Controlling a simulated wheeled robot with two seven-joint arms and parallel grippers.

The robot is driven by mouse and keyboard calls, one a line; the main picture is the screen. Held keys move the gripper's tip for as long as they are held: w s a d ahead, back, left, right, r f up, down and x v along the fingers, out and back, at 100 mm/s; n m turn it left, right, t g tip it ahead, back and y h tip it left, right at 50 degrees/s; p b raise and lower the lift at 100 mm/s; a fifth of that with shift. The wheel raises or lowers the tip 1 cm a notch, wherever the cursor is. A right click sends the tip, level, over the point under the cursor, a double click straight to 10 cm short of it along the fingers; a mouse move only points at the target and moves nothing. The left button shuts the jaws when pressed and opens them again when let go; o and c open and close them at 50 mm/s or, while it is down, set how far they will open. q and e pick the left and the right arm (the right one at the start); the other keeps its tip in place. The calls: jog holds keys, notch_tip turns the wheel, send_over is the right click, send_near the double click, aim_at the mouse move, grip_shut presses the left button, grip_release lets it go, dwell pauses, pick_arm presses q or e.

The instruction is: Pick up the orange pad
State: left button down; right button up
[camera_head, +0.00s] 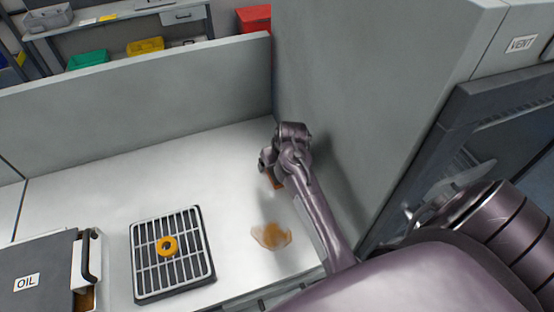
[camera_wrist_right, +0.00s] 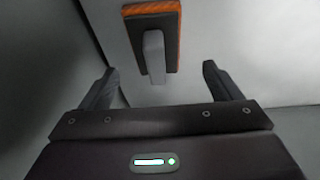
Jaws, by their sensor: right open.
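The orange pad (camera_wrist_right: 151,8) has an orange edge, a dark backing and a grey handle (camera_wrist_right: 154,55). It shows at the top middle of the right wrist view, with the handle pointing toward my right gripper (camera_wrist_right: 158,68). The gripper is open, one finger to each side of the handle, and does not grip it. In the head view the pad (camera_head: 276,182) shows only as a small orange-brown strip by the gripper (camera_head: 268,165), near the tall grey panel; my arm hides the rest. My left gripper is not in view.
An orange-brown stain (camera_head: 272,236) lies on the white counter (camera_head: 100,190). A grate with a tray (camera_head: 140,290) bears an orange ring (camera_head: 167,246). A dark box marked OIL (camera_head: 50,262) stands at left. A tall grey panel (camera_head: 350,90) and low back wall (camera_head: 140,85) bound the counter.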

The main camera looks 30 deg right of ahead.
jog(key=p+x, duration=0.1)
jog(key=x, duration=0.2)
jog(key=shift+w+d, duration=0.1)
jog(key=shift+d, duration=0.1)
jog(key=shift+x, duration=1.25)
jog(key=shift+c, duration=0.7)
jog(key=c, duration=0.5)
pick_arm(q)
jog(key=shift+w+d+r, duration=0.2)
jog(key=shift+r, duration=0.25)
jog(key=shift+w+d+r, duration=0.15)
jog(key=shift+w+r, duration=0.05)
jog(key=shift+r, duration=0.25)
pick_arm(e)
jog(key=c, duration=0.5)
